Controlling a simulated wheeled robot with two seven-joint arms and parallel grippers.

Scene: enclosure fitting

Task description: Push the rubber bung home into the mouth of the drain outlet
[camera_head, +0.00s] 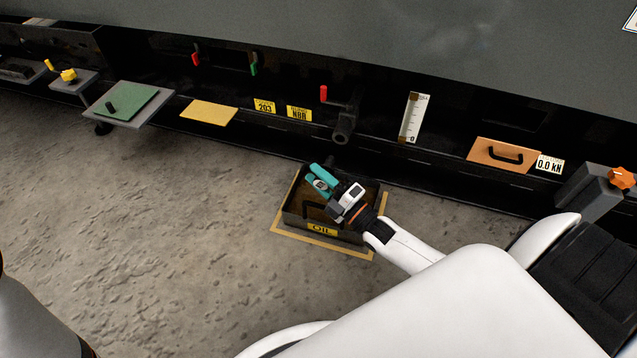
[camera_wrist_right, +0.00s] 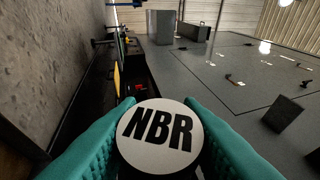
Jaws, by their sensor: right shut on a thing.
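The rubber bung (camera_wrist_right: 158,138) shows a round white face marked NBR in the right wrist view. My right gripper (camera_head: 322,178) is shut on it, with a teal finger on each side. In the head view the bung (camera_head: 320,184) is small and partly hidden between the fingers. The drain outlet (camera_head: 343,130) is a dark stub under the cabinet's edge, above and slightly right of the fingertips in the picture. The bung is apart from it. My left gripper is out of view.
A dark oil tray (camera_head: 322,229), labelled OIL, stands on the floor inside a yellow outline, below the gripper. A red-handled lever (camera_head: 323,93) is beside the outlet. A yellow NBR label (camera_head: 299,114) is left of it. A gauge strip (camera_head: 413,117) is to the right. Floor at left is clear.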

